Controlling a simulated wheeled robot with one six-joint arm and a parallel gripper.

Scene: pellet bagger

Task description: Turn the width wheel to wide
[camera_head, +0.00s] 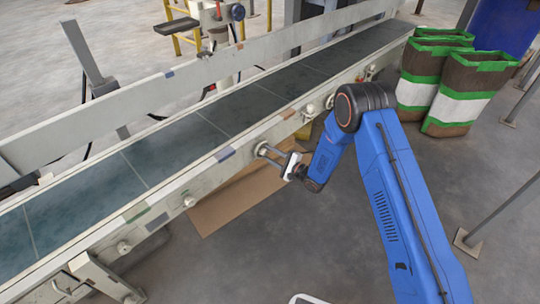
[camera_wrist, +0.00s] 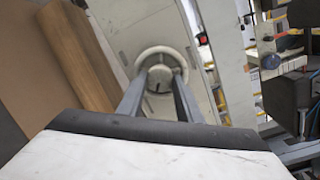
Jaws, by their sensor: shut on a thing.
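The width wheel (camera_head: 261,148) is a small, pale round knob on the near side rail of the conveyor. In the wrist view it shows as a pale ring (camera_wrist: 160,54) with a grey centre, straight ahead of my fingers. My gripper (camera_head: 268,154) reaches the rail from the right, with its two fingers on the wheel. In the wrist view the fingers of my gripper (camera_wrist: 160,78) are spread around the wheel's two sides and shut on it. No width scale or wide mark can be read, so the wheel's setting cannot be told.
The conveyor belt (camera_head: 185,150) runs diagonally between pale rails. Other round knobs (camera_head: 189,201) sit along the near rail. A brown cardboard sheet (camera_head: 235,203) lies below the rail. Brown bags with green edges (camera_head: 465,95) stand at the right. The floor in front is clear.

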